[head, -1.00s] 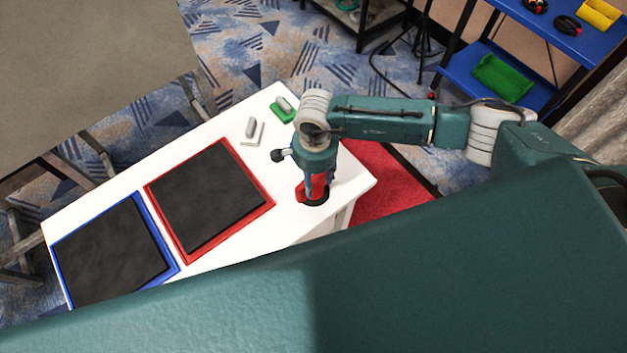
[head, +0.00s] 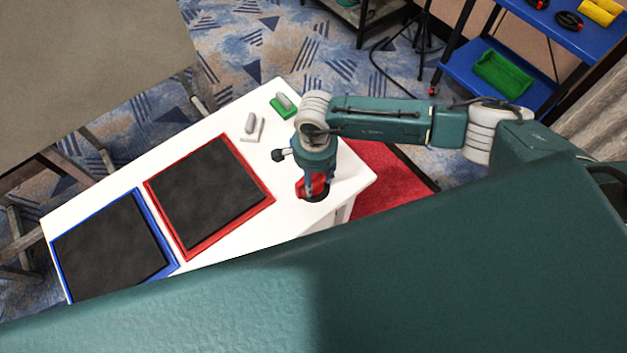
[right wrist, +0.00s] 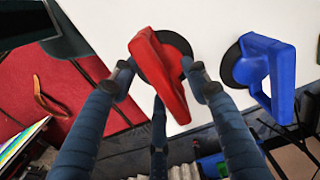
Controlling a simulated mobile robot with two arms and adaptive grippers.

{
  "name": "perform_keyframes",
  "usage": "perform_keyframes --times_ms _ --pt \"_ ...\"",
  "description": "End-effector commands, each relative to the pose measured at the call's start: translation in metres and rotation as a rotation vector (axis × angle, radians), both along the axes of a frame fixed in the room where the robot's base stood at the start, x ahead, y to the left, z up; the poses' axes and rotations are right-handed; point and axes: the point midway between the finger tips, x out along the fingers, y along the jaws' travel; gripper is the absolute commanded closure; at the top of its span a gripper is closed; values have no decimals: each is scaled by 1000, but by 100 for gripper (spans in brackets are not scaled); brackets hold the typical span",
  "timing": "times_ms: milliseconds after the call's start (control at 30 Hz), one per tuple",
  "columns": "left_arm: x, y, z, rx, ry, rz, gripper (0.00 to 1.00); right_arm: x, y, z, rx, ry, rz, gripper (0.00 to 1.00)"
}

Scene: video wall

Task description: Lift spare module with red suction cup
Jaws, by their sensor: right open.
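The red suction cup (head: 300,187) stands on the white table (head: 255,235) near its right end. Its red handle also shows in the right wrist view (right wrist: 162,75), above a round black pad. My right gripper (head: 316,190) is over the cup, its open fingers on either side of the handle; I cannot tell if they touch it. A blue suction cup (right wrist: 270,72) stands beside it in the right wrist view. The red-framed dark module (head: 205,195) and the blue-framed dark module (head: 110,247) lie flat on the table. My left gripper is not in view.
A green block with a grey piece (head: 284,104) and another grey piece on a light base (head: 252,128) are on the far part of the table. A blue shelf (head: 520,62) with a green tray (head: 503,73) stands at the upper right.

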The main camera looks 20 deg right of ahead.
Motion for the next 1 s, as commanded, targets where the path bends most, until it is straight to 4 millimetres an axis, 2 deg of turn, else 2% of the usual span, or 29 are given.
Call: perform_keyframes --times_ms 400,600,633,1000 --pt "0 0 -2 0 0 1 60 0 0 -1 0 0 0 56" --pt "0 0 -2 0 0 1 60 0 0 -1 0 0 0 96" --pt "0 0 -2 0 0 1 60 0 0 -1 0 0 0 100" --pt "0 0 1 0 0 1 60 1 0 2 1 -2 0 100"
